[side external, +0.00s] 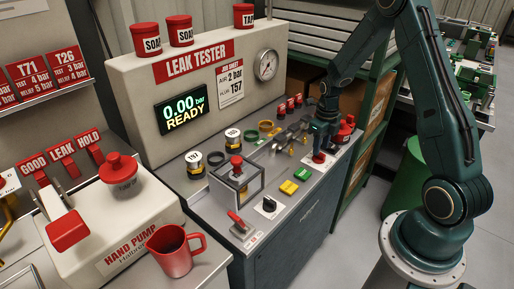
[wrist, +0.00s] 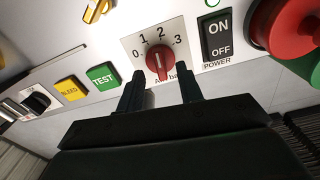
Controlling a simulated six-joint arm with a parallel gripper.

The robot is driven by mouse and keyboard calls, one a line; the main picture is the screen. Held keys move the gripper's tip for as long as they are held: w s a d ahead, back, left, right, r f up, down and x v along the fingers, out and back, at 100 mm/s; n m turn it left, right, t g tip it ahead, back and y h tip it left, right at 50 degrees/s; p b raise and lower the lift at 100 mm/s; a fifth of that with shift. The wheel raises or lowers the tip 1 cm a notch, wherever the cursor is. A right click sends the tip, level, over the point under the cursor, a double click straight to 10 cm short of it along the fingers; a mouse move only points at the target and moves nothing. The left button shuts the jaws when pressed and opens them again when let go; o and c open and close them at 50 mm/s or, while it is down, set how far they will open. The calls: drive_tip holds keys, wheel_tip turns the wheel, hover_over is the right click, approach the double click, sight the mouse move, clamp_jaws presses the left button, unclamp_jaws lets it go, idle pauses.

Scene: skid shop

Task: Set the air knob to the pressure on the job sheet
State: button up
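The red air knob (wrist: 162,64) sits on a white plate (wrist: 178,28) marked 0, 1, 2, 3. Its white line points roughly up towards the 2; the exact setting is hard to read. In the side view the knob (side external: 319,158) is right below my gripper (side external: 321,147). In the wrist view my gripper (wrist: 161,92) is open, with its two fingers apart on either side below the knob; contact is not visible. The job sheet (side external: 231,82) reads air 2 bar, plug 157. The leak tester display (side external: 184,113) reads 0.00 bar, READY.
An ON/OFF power switch (wrist: 217,38) and a large red button (wrist: 285,25) lie right of the knob. The green TEST button (wrist: 103,77) and yellow BLEED button (wrist: 71,89) lie left. A clear guard box (side external: 237,180) stands on the bench. A red mug (side external: 172,252) stands in front.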

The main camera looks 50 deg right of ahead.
drive_tip(key=shift+r, duration=1.95)
drive_tip(key=shift+a+r+n, duration=0.2)
drive_tip(key=shift+r+n, duration=0.2)
drive_tip(key=shift+r, duration=0.1)
drive_tip(key=s+a+r+n+t, duration=0.1)
drive_tip(key=s+a+r+n, duration=0.2)
drive_tip(key=a+r+n, duration=0.5)
drive_tip(key=s+a+r+n+t, duration=0.2)
drive_tip(key=a+r+n, duration=0.3)
drive_tip(key=r+n, duration=0.45)
drive_tip(key=s+a+r+n+t, duration=0.1)
drive_tip(key=s+a+n, duration=0.3)
drive_tip(key=n, duration=0.5)
drive_tip(key=s+a+r+n+t, duration=0.1)
drive_tip(key=s+a+r+n, duration=0.3)
drive_tip(key=s+n, duration=0.5)
drive_tip(key=shift+s+a+n+t, duration=0.15)
drive_tip(key=shift+n+t, duration=0.15)
drive_tip(key=shift+n, duration=0.15)
